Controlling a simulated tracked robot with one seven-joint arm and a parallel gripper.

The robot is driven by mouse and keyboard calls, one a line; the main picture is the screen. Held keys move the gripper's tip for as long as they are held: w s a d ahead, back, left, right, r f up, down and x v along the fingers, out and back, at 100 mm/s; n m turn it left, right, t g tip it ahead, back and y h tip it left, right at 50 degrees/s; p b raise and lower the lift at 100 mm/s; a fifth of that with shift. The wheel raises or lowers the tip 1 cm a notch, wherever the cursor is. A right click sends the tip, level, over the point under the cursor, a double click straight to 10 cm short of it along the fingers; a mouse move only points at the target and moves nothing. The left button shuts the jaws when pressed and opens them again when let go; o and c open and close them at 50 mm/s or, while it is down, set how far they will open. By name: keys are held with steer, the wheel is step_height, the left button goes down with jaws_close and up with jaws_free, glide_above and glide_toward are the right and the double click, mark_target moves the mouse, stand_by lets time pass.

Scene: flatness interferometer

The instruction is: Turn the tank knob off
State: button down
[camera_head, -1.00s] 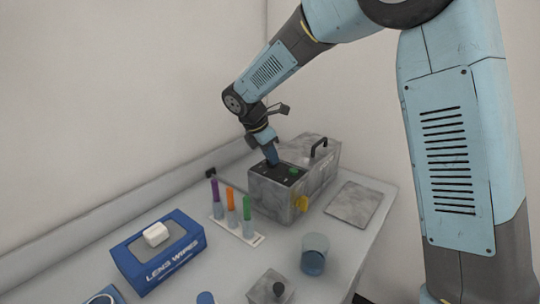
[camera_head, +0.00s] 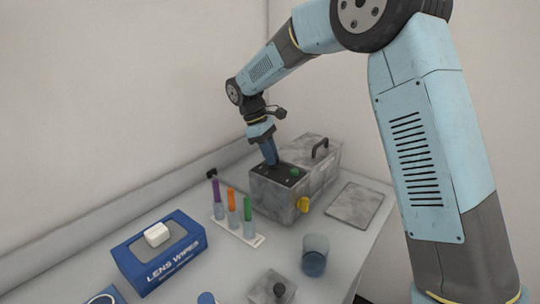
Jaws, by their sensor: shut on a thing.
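The tank (camera_head: 275,197) is a grey, marbled box on the bench, with a black panel (camera_head: 283,179) on its top front. A green button (camera_head: 294,172) sits on the right of the panel and a yellow tap (camera_head: 302,204) on the front right side. My gripper (camera_head: 271,163) points down onto the back left of the black panel. It is shut on the tank knob, which my fingers hide. I cannot see which way the knob is turned.
A rack of test tubes (camera_head: 239,230) stands left of the tank, close to it. A blue lens wipes box (camera_head: 160,262), a beaker (camera_head: 315,262) and a grey block (camera_head: 271,288) are nearer. A flat grey plate (camera_head: 355,203) lies right. A black handle (camera_head: 320,149) rises behind.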

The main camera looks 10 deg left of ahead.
steer(key=shift+w+m+g, duration=0.25)
steer(key=shift+m+g, duration=0.25)
steer(key=shift+m, duration=1)
steer(key=shift+d, duration=0.1)
steer(key=c, duration=1.1)
jaws_free()
steer(key=shift+c, duration=0.2)
steer(key=v, duration=1.3)
steer(key=shift+w+r, duration=0.2)
steer(key=shift+r, duration=0.15)
